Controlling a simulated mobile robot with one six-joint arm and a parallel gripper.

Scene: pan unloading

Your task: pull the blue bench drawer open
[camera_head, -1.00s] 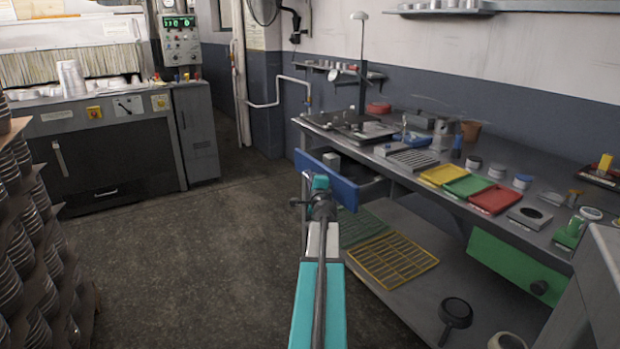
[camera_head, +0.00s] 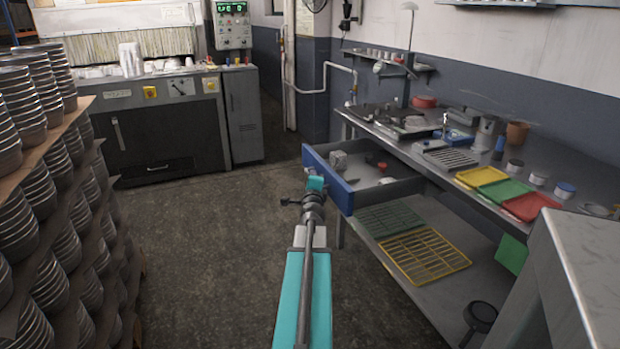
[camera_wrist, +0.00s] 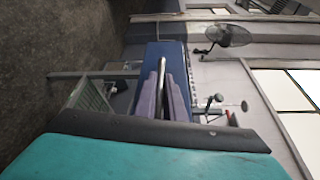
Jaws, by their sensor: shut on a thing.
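The blue bench drawer (camera_head: 342,194) stands well out from the left end of the workbench. Its grey inside shows, with a small grey block (camera_head: 338,160) and a small red piece (camera_head: 382,167) in it. My gripper (camera_head: 315,186) is at the outer face of the blue front, shut on the drawer handle. In the wrist view my gripper (camera_wrist: 164,97) closes around the bar-like handle (camera_wrist: 162,78), with the blue drawer front (camera_wrist: 165,52) just beyond. In the head view the wrist hides most of the handle.
The workbench (camera_head: 440,180) holds yellow, green and red trays and tools. Yellow (camera_head: 424,257) and green racks lie on its lower shelf. Stacked pans (camera_head: 70,245) stand close on the left, a light grey surface (camera_head: 585,265) at right. The floor (camera_head: 210,230) between is clear.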

